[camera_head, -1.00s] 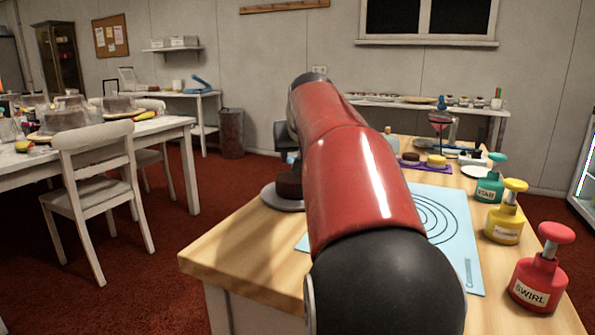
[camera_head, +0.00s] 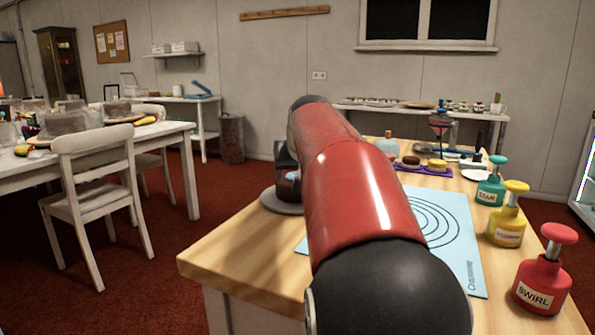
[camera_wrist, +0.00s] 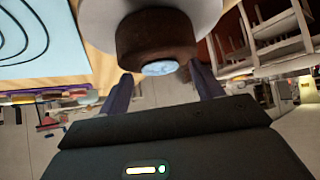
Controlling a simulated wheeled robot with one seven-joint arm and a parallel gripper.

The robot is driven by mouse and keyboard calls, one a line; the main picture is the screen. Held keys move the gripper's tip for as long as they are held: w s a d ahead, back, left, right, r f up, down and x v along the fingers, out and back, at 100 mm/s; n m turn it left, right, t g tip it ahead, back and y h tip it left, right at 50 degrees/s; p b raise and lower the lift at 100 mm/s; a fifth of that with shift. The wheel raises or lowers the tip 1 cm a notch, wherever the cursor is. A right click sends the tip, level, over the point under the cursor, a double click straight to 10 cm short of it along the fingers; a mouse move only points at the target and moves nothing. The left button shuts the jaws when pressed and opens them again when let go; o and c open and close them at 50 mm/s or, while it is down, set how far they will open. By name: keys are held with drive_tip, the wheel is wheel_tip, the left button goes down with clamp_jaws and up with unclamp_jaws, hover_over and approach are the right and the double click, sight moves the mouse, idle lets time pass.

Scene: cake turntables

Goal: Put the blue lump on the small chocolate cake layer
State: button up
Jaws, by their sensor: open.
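In the wrist view, which looks upside down, the small brown chocolate cake layer (camera_wrist: 150,40) sits on a grey round turntable (camera_wrist: 98,14). The pale blue lump (camera_wrist: 160,68) shows at the cake's top face and appears to rest on it, between my fingers in the picture. My gripper (camera_wrist: 161,90) is open, with one finger on each side of the lump and apparently clear of it. In the head view the turntable (camera_head: 280,204) stands at the table's far left edge. My red arm and gripper hide most of the cake there.
A light blue mat with rings (camera_head: 455,235) lies on the wooden table (camera_head: 235,250). Red (camera_head: 542,280), yellow (camera_head: 506,220) and teal (camera_head: 491,185) stamps stand along the right side. A purple tray (camera_head: 425,168) with small round items lies at the back.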

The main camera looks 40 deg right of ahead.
drive_tip(key=shift+s+r, duration=0.15)
drive_tip(key=shift+r, duration=0.2)
drive_tip(key=v, duration=1.1)
drive_tip(key=shift+s+p, duration=0.25)
drive_tip(key=shift+p, duration=0.15)
drive_tip(key=shift+a+r, duration=0.1)
drive_tip(key=shift+r, duration=0.05)
